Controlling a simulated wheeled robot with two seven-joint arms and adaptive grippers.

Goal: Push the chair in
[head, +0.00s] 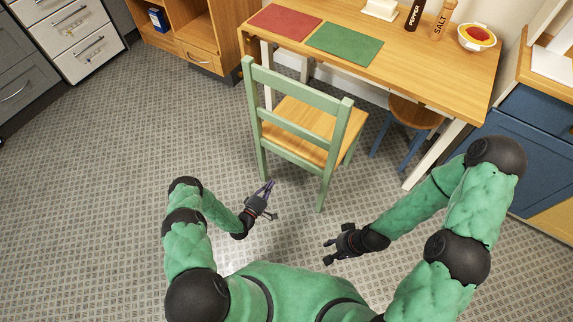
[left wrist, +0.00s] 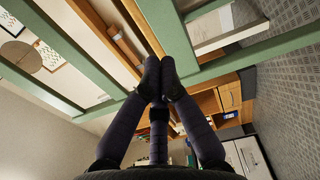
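A brown-seated stool (head: 415,113) with blue legs is under the table, right of the chair. Red and green mats, shakers and a bowl (head: 477,38) are on the table. Wooden shelving (head: 205,40) stands left; the patterned floor left of the chair is clear.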

